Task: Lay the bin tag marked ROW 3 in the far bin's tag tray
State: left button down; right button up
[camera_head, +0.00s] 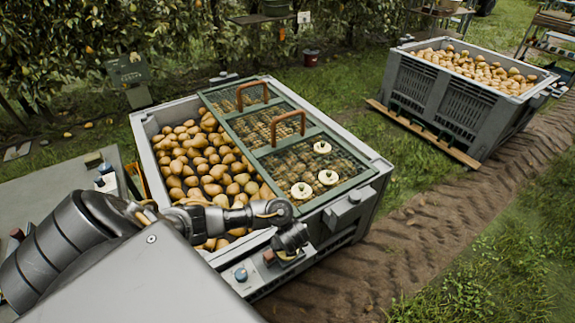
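The far bin (445,98) stands at the upper right, grey, slatted and full of pears. A small grey fitting (543,86) shows at its right side; I cannot tell whether it is the tag tray. My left arm comes in from the lower left, and its gripper (290,245) is over the near corner of the near bin (362,208), far from the far bin. A small pale patch shows under the gripper; I cannot tell what it is or whether it is held. No ROW 3 lettering is readable. My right gripper is not in view.
A green mesh lid (258,146) with two orange handles and pale discs covers part of the near bin's pears. A box with a blue knob (240,274) sits below my gripper. A wooden pallet board (425,133) edges the far bin. Rutted dirt (400,230) lies between the bins and grass.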

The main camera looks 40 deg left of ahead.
pick_arm(q)
jog(key=shift+r, duration=0.1)
jog(key=shift+f, duration=0.25)
jog(key=c, duration=1.2)
grip_release()
jog(key=shift+c, duration=0.2)
jog(key=shift+r, duration=0.1)
jog(key=shift+r, duration=0.25)
jog(key=p+v, duration=1)
jog(key=v, duration=0.1)
jog(key=shift+s+r, duration=0.2)
jog(key=shift+r, duration=0.2)
